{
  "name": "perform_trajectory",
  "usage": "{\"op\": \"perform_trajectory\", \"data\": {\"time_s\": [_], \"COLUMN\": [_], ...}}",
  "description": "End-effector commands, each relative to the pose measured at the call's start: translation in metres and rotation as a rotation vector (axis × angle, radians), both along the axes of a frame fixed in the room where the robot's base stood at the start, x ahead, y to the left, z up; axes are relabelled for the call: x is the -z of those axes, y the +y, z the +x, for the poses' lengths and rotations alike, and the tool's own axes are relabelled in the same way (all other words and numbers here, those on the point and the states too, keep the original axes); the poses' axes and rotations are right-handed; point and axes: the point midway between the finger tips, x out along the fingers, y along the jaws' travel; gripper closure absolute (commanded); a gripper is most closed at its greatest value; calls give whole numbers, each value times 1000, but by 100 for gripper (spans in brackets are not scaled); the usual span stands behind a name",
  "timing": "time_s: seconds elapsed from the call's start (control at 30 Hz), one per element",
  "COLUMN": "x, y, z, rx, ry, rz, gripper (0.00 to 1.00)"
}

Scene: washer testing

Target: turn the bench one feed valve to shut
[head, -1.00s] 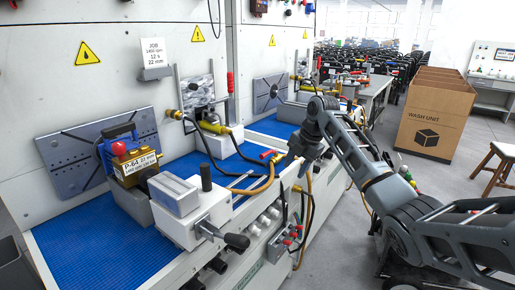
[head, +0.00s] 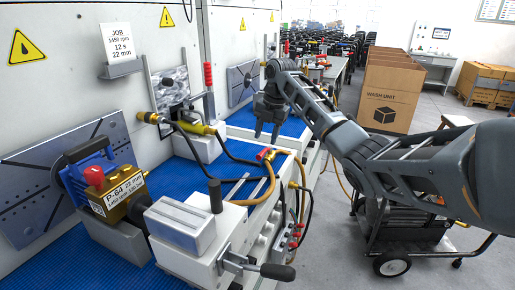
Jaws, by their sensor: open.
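A valve with a red lever handle (head: 263,154) sits at the front edge of the blue-matted bench, with a brass body and a tan hose joined beside it. I take it to be the bench one feed valve. My gripper (head: 266,134) points downward with its two fingers apart and nothing between them. It appears just above the red handle in the picture, with a gap between them. I cannot tell how far it is in depth, or whether the valve stands open or shut.
A brass pump labelled P-64 (head: 123,192) and a grey vise (head: 200,235) stand at the near left. A dark hose (head: 215,150) and tan hose (head: 262,188) run near the valve. The wash unit box (head: 386,95) and a wheeled cart (head: 410,225) are at the right.

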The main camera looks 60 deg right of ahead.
Motion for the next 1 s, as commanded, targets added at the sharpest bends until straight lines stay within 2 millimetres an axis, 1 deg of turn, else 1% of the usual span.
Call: {"op": "perform_trajectory", "data": {"time_s": [0.2,0.4,0.53,0.77,0.87,1.0], "x": [34,55,62,63,63,63], "y": [2,2,1,2,2,2], "z": [6,11,12,13,13,13], "rx": [0,0,0,-1,0,0], "ry": [3,1,0,0,0,0], "rz": [3,1,0,0,0,0], "gripper": [51,51,51,51,59,72]}}
